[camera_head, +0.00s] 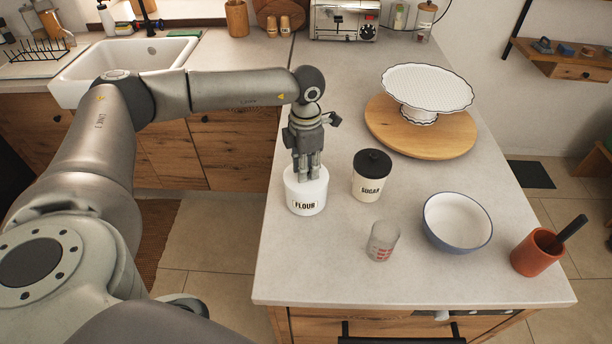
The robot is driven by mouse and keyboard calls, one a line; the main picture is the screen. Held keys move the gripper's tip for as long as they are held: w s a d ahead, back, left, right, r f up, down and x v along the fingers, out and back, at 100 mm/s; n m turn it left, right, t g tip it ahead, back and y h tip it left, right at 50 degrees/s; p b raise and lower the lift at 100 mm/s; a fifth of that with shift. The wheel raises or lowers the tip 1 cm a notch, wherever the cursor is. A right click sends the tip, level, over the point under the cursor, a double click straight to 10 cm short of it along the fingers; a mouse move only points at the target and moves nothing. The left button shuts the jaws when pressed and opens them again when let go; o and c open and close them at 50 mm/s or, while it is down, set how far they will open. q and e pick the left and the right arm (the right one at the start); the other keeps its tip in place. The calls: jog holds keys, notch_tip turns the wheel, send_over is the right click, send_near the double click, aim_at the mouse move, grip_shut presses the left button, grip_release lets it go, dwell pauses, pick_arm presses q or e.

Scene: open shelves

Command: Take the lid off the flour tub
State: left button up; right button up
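The white flour tub (306,205) stands upright at the left edge of the counter, with its black FLOUR label facing me. My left gripper (308,176) points straight down over it, its fingertips at the top of the tub. The fingers look close together with a narrow gap, and I cannot tell whether they grip anything. The gripper partly covers the tub's top, so a lid or its knob cannot be made out clearly. My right gripper is not in view.
A sugar tub (369,183) with a black lid (373,162) stands just right of the flour tub. A cake stand (427,89) sits on a wooden board (420,141) behind.

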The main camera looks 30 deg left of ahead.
pick_arm(q)
grip_shut()
